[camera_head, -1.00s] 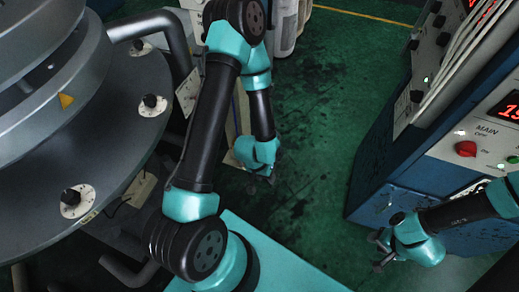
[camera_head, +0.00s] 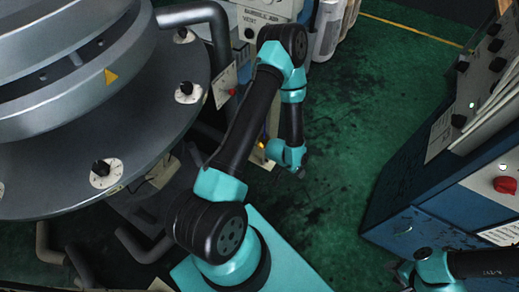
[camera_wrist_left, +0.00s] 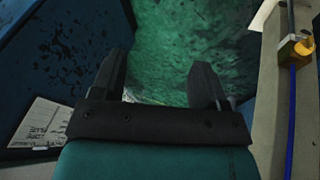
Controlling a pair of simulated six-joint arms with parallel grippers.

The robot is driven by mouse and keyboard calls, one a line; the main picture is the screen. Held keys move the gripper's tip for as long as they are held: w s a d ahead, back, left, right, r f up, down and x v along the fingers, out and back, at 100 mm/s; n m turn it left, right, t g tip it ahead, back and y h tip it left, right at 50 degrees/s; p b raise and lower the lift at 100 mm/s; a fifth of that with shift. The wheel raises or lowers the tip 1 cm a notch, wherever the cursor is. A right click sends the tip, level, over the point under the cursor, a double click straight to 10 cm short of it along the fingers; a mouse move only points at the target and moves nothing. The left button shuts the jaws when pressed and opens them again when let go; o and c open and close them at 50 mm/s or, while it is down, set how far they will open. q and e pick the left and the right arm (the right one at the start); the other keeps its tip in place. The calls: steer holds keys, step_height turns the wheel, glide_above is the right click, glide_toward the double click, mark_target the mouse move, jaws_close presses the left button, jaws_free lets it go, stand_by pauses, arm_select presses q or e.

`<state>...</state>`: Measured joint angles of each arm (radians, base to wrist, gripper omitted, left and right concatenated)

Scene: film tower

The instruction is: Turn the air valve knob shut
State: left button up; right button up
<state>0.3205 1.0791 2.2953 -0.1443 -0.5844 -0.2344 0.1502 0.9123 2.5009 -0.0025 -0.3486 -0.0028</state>
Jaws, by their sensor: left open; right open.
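Which part is the air valve knob is not certain. A yellow knob-like fitting (camera_wrist_left: 303,46) on a blue tube shows at the upper right of the left wrist view; a small yellow spot (camera_head: 262,146) shows behind my left arm in the head view. A black knob (camera_head: 249,33) sits on a labelled white panel at the top. My left gripper (camera_head: 301,172) hangs low over the green floor; in the left wrist view (camera_wrist_left: 160,78) its fingers are apart, empty, and left of the yellow fitting. My right gripper (camera_head: 401,276) is open and empty at the bottom right, far from these parts.
A large grey round machine (camera_head: 187,130) with several black knobs on white dials fills the left. A blue cabinet (camera_head: 450,190) with a red knob (camera_head: 505,185) stands at the right. Open green floor (camera_head: 350,110) lies between them.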

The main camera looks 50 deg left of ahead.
arm_select(q)
steer(key=w+a+f+m+t+y, duration=0.2)
steer(key=a+f+t, duration=0.2)
steer(key=a+f, duration=0.55)
steer(key=w+a+f+m+t+y, duration=0.2)
steer(key=w+a+f+t, duration=0.15)
steer(key=a+f, duration=0.55)
steer(key=s+a+f+m+t+y, duration=0.1)
steer(key=s+a+f+t+y, duration=0.1)
steer(key=s+f, duration=0.3)
steer(key=s+a+f+m+t+y, duration=0.2)
steer(key=s+a+f, duration=0.3)
steer(key=s, duration=0.3)
steer(key=shift+s+f+m+t+y, duration=0.15)
steer(key=shift+s+m+t+y, duration=0.15)
steer(key=shift+t+y, duration=0.35)
steer(key=shift+w+a, duration=0.1)
steer(key=shift+w, duration=0.05)
steer(key=x, duration=1.7)
steer(key=shift+w, duration=0.1)
steer(key=shift+c, duration=0.4)
